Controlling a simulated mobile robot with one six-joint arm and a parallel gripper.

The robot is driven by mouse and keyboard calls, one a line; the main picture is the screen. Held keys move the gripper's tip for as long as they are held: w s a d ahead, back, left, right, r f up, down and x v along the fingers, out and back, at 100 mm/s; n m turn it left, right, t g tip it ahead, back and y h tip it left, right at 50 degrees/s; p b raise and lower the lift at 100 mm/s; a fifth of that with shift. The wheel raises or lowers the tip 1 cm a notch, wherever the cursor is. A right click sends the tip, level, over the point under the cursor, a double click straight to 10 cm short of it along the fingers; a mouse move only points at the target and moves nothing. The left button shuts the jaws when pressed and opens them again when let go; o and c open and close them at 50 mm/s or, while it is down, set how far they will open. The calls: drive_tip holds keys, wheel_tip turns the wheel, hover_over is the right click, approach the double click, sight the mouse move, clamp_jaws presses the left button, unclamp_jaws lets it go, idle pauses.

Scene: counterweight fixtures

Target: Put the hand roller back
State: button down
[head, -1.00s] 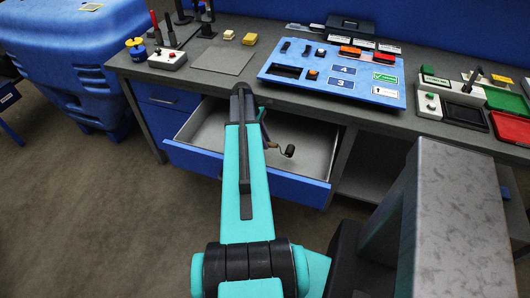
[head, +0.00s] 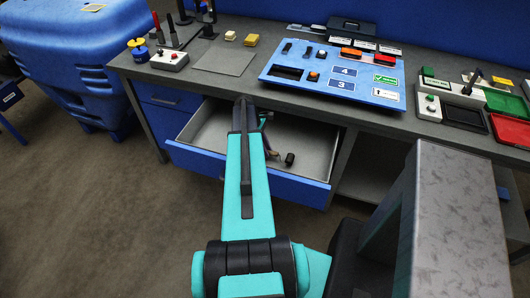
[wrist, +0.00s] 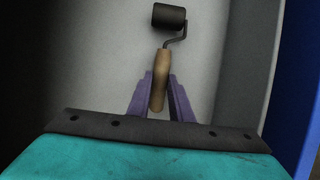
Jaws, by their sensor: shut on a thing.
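The hand roller has a dark cylinder on a bent metal frame and a wooden handle. In the wrist view the hand roller (wrist: 159,90) points away from me, its cylinder at the top. My gripper (wrist: 161,78) has purple fingers shut on the handle, one on each side. In the head view the hand roller (head: 290,159) is over or in the open drawer (head: 205,128) with the blue front. My arm hides most of the gripper there. I cannot tell whether the roller touches the drawer floor.
The grey workbench (head: 225,62) is above and behind the drawer. On it are a blue panel (head: 335,83) with labels, a small box with a red button (head: 170,59), and red and green trays (head: 510,128) at right. The drawer's other visible floor is bare.

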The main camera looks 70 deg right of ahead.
drive_tip(key=shift+f, duration=0.7)
drive_tip(key=c, duration=1.6)
unclamp_jaws()
drive_tip(key=shift+r, duration=0.15)
drive_tip(key=shift+b+v, duration=1.7)
drive_tip(key=shift+v, duration=4.2)
drive_tip(key=shift+r, duration=0.1)
